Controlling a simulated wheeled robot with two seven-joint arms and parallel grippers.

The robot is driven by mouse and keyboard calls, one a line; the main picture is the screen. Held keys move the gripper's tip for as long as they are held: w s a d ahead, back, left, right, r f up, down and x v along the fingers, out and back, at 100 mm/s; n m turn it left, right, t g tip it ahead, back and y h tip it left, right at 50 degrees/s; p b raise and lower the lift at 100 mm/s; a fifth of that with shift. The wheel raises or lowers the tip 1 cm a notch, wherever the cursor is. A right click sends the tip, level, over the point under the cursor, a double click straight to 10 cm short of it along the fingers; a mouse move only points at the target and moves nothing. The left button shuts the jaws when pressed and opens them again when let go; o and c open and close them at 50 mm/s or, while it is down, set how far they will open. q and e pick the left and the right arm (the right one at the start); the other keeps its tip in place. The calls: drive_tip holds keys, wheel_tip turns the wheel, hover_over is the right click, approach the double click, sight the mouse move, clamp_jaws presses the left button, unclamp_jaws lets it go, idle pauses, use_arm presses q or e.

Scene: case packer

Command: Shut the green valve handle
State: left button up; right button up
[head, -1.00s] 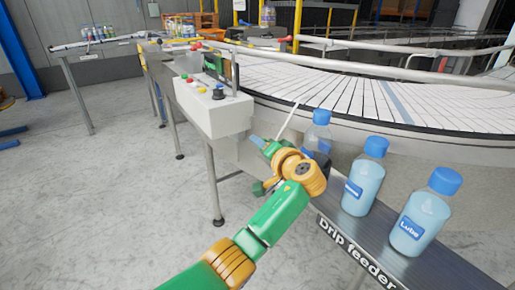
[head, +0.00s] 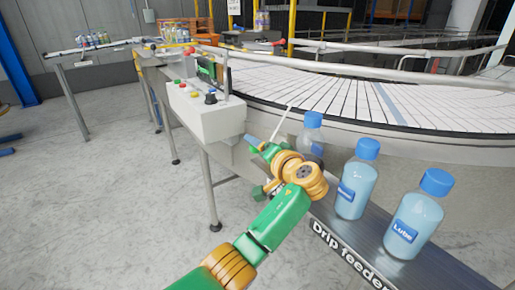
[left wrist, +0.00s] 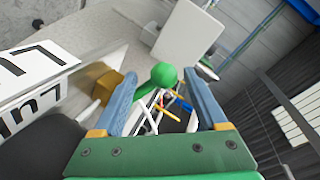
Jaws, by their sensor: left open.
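The green valve handle shows in the left wrist view as a round green knob (left wrist: 163,75) on a green lever, with a brass-coloured valve body (left wrist: 108,84) to its left. My left gripper (left wrist: 164,92) is open, its two blue fingers on either side of the knob in that view. I cannot tell whether a finger touches it. In the head view my left gripper (head: 252,141) is beside the feeder, below the control box, and I cannot make out the handle there. My right gripper is not in view.
Blue-capped bottles (head: 357,183) stand on the dark feeder shelf (head: 340,232) to the right of my left arm. A control box (head: 205,112) with buttons and a knob is above left of the gripper. The curved conveyor (head: 330,92) lies behind. The floor at left is clear.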

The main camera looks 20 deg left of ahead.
use_arm(q)
drive_tip(key=b+v, duration=0.1)
drive_tip(key=v, duration=0.5)
drive_tip(key=shift+s+d+b, duration=0.15)
drive_tip(key=shift+d+b, duration=0.15)
drive_tip(key=shift+b, duration=0.1)
